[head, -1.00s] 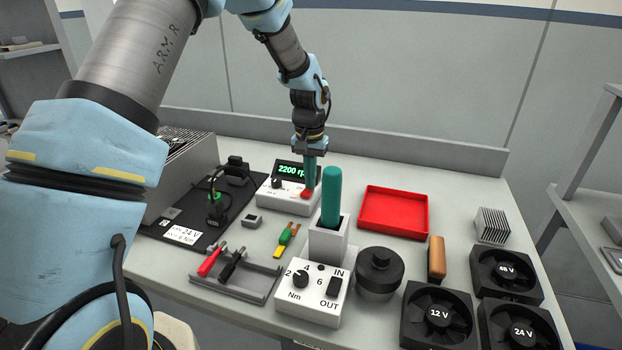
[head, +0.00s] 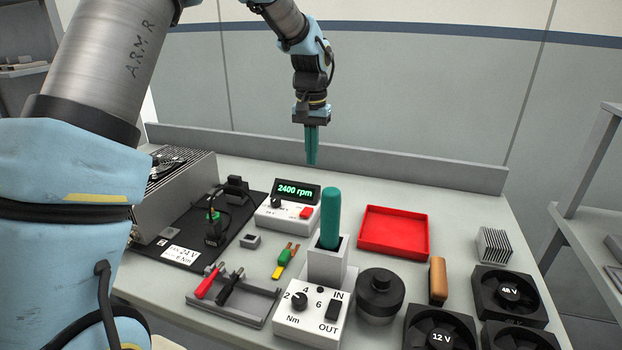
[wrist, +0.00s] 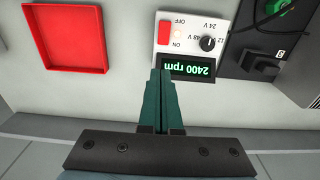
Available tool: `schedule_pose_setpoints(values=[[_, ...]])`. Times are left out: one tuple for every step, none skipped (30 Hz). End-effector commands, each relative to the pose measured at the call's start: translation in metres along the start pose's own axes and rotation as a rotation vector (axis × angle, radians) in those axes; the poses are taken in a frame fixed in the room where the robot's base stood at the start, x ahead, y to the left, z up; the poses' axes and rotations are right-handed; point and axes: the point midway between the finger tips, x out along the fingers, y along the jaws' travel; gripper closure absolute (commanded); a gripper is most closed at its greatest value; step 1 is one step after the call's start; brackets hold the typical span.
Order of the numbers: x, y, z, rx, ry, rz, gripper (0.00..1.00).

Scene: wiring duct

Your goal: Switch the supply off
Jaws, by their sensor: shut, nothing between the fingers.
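The supply (head: 285,219) is a white box with a dark display reading 2400 rpm (head: 293,191), a black knob (head: 276,203) and a red switch (head: 306,213). In the wrist view the supply (wrist: 188,50) appears upside down, with OFF and ON marks beside the red switch (wrist: 165,34). Which way the switch is tipped is hard to tell. The display is lit. My gripper (head: 312,161) is shut and empty, pointing down above and behind the supply, clear of it. Its teal fingers show together in the wrist view (wrist: 160,78).
A fan unit on a black board (head: 196,240) stands left of the supply, with a cable. A red tray (head: 393,256) lies to the right. A grey holder with a teal-handled tool (head: 330,218) stands in front. Black fans (head: 510,295) sit at the front right.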

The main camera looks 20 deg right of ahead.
Motion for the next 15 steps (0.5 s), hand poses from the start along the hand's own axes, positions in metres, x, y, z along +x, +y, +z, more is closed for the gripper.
schedule_pose_setpoints(values=[[-0.005, 0.000, -0.002, 0.000, 0.002, 0.000, 1.00], [-0.008, 0.000, -0.003, 0.000, 0.003, 0.000, 1.00], [-0.012, 0.000, -0.003, 0.000, 0.001, 0.000, 1.00], [-0.014, 0.000, -0.003, 0.000, 0.000, 0.000, 1.00], [-0.016, 0.000, -0.003, 0.000, 0.000, 0.000, 1.00], [-0.017, 0.000, -0.003, 0.000, 0.000, 0.001, 1.00], [-0.018, 0.000, -0.004, 0.000, 0.000, 0.001, 1.00], [-0.019, 0.000, -0.004, 0.000, -0.001, 0.001, 1.00], [-0.020, 0.000, -0.004, 0.000, -0.001, 0.001, 1.00], [-0.020, 0.000, -0.003, 0.000, -0.001, 0.001, 1.00], [-0.020, 0.000, -0.003, 0.000, -0.001, 0.001, 1.00], [-0.020, 0.000, -0.003, 0.000, -0.001, 0.001, 1.00], [-0.020, 0.000, -0.003, 0.000, -0.001, 0.001, 1.00], [-0.020, 0.000, -0.003, 0.000, -0.001, 0.001, 1.00], [-0.020, 0.000, -0.003, 0.000, -0.001, 0.000, 1.00]])
